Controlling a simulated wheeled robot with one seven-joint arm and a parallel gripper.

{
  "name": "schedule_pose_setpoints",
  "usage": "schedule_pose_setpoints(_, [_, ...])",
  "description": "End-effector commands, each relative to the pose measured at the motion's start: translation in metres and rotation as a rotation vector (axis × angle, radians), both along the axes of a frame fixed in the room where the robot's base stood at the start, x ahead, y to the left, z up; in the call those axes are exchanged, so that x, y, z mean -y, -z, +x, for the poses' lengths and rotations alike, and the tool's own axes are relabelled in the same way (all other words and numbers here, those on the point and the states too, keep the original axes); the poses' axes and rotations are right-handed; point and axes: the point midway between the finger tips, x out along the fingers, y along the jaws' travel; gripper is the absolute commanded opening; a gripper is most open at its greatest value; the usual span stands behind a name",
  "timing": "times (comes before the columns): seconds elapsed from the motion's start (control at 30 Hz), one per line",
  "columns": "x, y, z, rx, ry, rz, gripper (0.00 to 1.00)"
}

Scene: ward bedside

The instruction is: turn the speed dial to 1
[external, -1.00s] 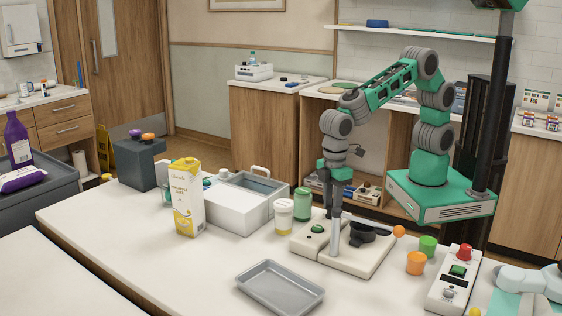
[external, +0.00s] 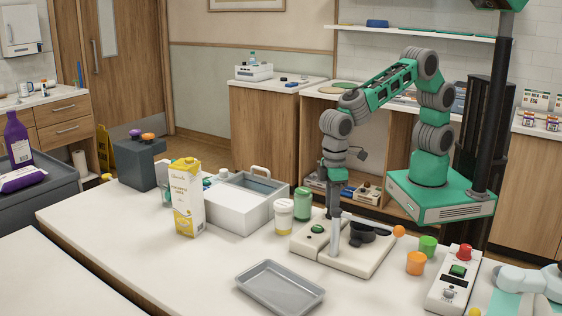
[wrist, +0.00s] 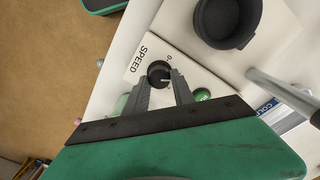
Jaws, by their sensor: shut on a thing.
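The speed dial (wrist: 158,73) is a dark round knob on a white panel marked SPEED, seen in the wrist view. A light mark shows on its face, but its exact setting is too small to tell. A "0" is printed beside it; other numerals cannot be read. My gripper (wrist: 160,83) is shut on the dial, with one grey finger on each side. In the external view my gripper (external: 333,212) points straight down at the pale appliance (external: 350,266), and the dial cannot be made out there.
A metal post (external: 335,238) and a black cup-shaped holder (external: 362,232) stand close beside my gripper. A green button (external: 317,229) lies to its left.

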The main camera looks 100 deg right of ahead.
Motion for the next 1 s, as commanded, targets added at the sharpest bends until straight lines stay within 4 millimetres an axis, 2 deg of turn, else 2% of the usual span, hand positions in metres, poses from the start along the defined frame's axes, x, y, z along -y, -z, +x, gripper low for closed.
schedule_pose_setpoints(0.1, [0.000,0.000,0.000,0.000,-0.001,0.000,0.00])
schedule_pose_setpoints(0.13, [0.000,0.000,0.000,0.000,-0.001,0.000,0.31])
schedule_pose_setpoints(0.37, [0.000,0.000,0.000,0.000,-0.002,0.000,0.50])
schedule_pose_setpoints(0.67, [0.000,-0.003,0.000,0.001,-0.002,0.001,0.52])
schedule_pose_setpoints(0.77, [-0.001,-0.016,0.001,0.003,-0.002,0.001,0.52])
schedule_pose_setpoints(1.0, [-0.001,-0.063,0.001,0.003,-0.002,0.001,0.52])
